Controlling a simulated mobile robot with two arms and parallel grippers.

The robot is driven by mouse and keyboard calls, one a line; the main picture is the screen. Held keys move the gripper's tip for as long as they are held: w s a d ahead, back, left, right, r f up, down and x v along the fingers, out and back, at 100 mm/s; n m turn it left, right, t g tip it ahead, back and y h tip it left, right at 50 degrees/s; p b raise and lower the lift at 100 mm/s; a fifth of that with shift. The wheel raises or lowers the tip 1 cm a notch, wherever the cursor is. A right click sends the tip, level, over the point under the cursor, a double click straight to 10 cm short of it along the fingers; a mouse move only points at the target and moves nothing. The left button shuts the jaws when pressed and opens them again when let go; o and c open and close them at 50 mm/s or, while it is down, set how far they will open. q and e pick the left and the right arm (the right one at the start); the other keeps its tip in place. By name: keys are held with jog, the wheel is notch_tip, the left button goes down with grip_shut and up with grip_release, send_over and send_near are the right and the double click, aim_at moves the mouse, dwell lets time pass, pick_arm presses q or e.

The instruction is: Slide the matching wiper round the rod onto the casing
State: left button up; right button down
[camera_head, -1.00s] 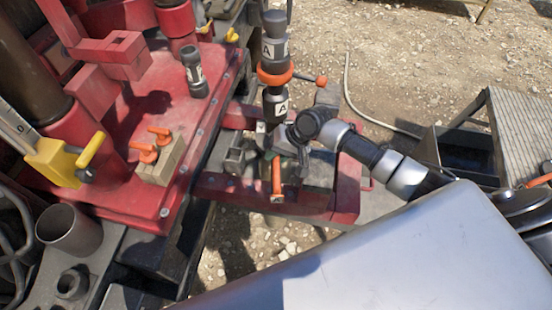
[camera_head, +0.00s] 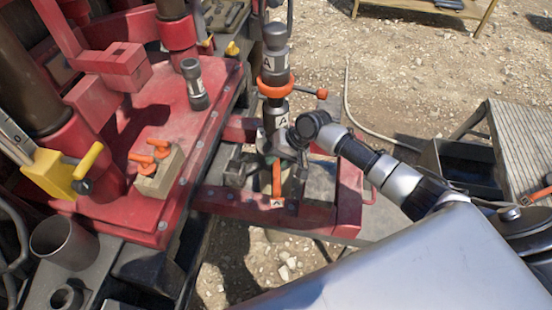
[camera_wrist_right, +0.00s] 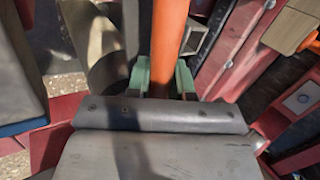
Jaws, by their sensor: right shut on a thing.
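A dark upright rod (camera_head: 275,42) with white "A" labels stands near the middle of the head view. An orange ring (camera_head: 274,88) with a side handle sits around it, above a lower grey "A"-labelled section that looks like the casing (camera_head: 276,108). My right gripper (camera_head: 276,161) is low in front of this column, shut on an orange bar (camera_head: 277,180), which looks like a wiper handle with an "A" tag at its near end. The bar also shows in the wrist view (camera_wrist_right: 169,35), between green finger pads. What the bar joins to is hidden. My left gripper is out of view.
A red deck (camera_head: 190,125) at left carries a dark labelled cylinder (camera_head: 195,85) and a wooden block (camera_head: 160,172) with orange-handled pieces. A red frame (camera_head: 320,213) surrounds the column's foot. Gravel lies open behind.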

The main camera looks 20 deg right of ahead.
jog(key=shift+f, duration=0.4)
dwell(0.5)
jog(key=c, duration=0.9)
grip_release()
jog(key=shift+f, duration=0.1)
jog(key=v, duration=1.1)
jog(key=shift+a, duration=0.15)
